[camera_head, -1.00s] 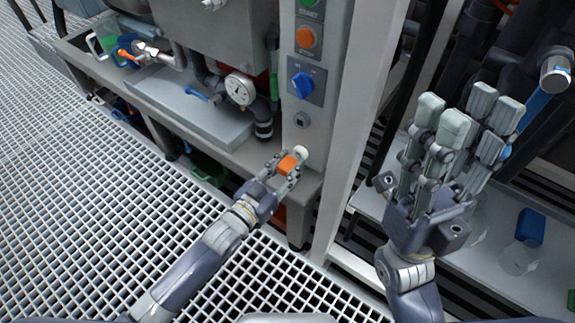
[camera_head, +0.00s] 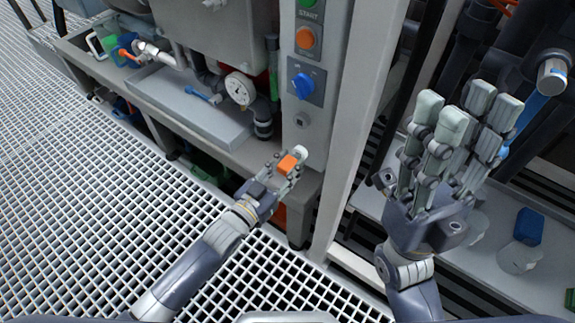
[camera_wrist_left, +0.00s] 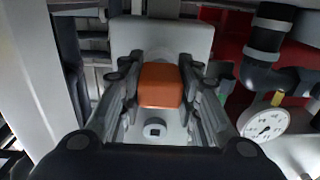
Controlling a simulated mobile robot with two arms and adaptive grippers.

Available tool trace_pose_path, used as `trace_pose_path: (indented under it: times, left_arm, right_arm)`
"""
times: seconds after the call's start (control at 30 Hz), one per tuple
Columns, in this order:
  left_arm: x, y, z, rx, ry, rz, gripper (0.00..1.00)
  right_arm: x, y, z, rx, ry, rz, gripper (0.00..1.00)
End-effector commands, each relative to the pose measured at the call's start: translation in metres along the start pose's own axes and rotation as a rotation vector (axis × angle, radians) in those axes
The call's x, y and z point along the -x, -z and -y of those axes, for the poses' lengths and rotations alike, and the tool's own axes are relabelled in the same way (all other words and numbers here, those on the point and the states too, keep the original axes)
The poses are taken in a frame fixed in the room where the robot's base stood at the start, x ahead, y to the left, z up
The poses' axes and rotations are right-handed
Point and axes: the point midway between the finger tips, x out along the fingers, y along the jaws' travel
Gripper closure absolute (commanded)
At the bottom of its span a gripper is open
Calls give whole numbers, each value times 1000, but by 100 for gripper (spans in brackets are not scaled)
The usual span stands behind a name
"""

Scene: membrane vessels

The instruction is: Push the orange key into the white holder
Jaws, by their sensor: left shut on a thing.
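My left gripper (camera_head: 287,165) is shut on the orange key (camera_head: 288,164), in front of the lower part of the grey control panel (camera_head: 304,138). In the left wrist view the key (camera_wrist_left: 160,85) sits between the fingers of my left gripper (camera_wrist_left: 160,80). A small pale piece (camera_head: 301,152) shows just past the key; I cannot tell whether it is a fingertip or the white holder. A round socket (camera_head: 302,120) is on the panel above the key, and shows in the wrist view (camera_wrist_left: 154,128). My right gripper (camera_head: 455,140) is open and empty, fingers extended.
A blue rotary switch (camera_head: 302,85) and an orange button (camera_head: 305,38) are higher on the panel. A pressure gauge (camera_head: 240,88) stands to its left. A pale upright post (camera_head: 350,130) separates the panel from the right bay. A blue-capped vessel (camera_head: 527,236) is at the right.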

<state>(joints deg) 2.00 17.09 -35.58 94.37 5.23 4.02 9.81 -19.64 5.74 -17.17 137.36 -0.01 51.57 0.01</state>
Motion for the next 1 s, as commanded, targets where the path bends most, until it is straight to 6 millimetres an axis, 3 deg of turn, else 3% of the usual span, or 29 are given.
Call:
trace_pose_path:
  times: [0.63,0.67,0.73,1.0]
  left_arm:
    - [-12,0,0,0,0,-1,100]
    - [-12,0,0,0,0,-1,65]
    - [-12,0,0,0,0,0,49]
    - [-12,0,0,0,0,0,46]
  right_arm:
    - [4,0,0,-1,-4,9,60]
    - [4,0,0,-1,-4,10,60]
    - [4,0,0,-1,-5,10,60]
    - [4,0,0,-1,-4,9,60]
